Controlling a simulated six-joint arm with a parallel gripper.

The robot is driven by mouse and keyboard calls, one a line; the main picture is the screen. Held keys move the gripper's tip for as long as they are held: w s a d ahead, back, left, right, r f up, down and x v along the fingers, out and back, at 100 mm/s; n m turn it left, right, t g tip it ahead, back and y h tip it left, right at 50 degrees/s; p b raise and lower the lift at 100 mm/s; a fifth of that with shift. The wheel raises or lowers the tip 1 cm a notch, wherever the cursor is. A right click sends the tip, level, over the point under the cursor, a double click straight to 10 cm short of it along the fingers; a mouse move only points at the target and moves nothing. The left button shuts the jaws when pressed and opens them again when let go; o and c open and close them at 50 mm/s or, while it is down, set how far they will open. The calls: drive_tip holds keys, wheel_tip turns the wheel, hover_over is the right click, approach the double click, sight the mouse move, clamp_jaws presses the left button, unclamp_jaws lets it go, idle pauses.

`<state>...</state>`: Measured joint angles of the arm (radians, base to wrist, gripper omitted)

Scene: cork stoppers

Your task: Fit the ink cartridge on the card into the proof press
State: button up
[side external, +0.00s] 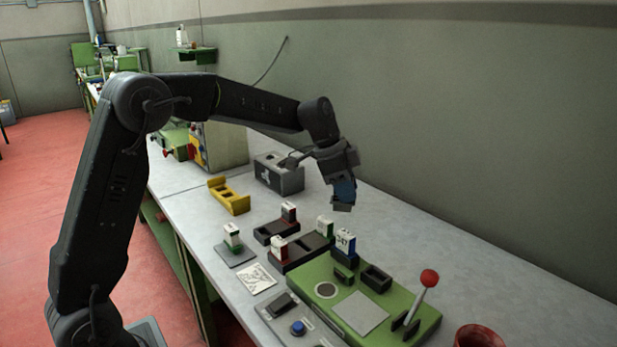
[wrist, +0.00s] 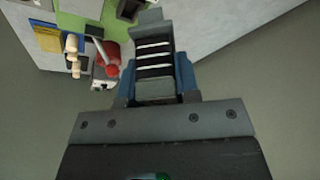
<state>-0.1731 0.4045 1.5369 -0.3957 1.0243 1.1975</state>
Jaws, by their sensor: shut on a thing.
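The green proof press (side external: 395,312) stands at the front of the bench, with a red-knobbed lever (side external: 425,285) and dark sockets (side external: 376,278). A white cartridge with a blue label (side external: 345,243) stands at its back edge. A white cartridge with a green band (side external: 232,235) stands upright on a grey pad (side external: 238,254). A white printed card (side external: 257,279) lies flat in front of that pad. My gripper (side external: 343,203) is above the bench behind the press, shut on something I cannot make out. In the wrist view, a grey part with pale stripes (wrist: 154,60) shows between blue pieces.
Dark racks (side external: 312,243) hold red-marked cartridges (side external: 279,249) and a green-marked one (side external: 324,226). A yellow holder (side external: 230,197) and a grey box (side external: 279,175) stand behind. A red cup (side external: 480,336) is at the front right. The bench by the wall is clear.

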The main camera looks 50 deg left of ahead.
drive_tip(key=d+m+g+h, duration=0.1)
drive_tip(key=d+m+g, duration=0.2)
drive_tip(key=d+m, duration=0.65)
drive_tip(key=n, duration=0.1)
hover_over(385, 281)
drive_tip(key=a, duration=0.2)
wheel_tip(385, 281, down, 4)
drive_tip(key=shift+w+d+f, duration=0.1)
drive_tip(key=shift+f, duration=3.35)
drive_tip(key=shift+f, duration=1.55)
drive_tip(key=o, duration=1)
drive_tip(key=shift+r, duration=0.1)
drive_tip(key=v, duration=1.3)
drive_tip(key=shift+a+r, duration=0.2)
drive_tip(key=shift+r, duration=0.1)
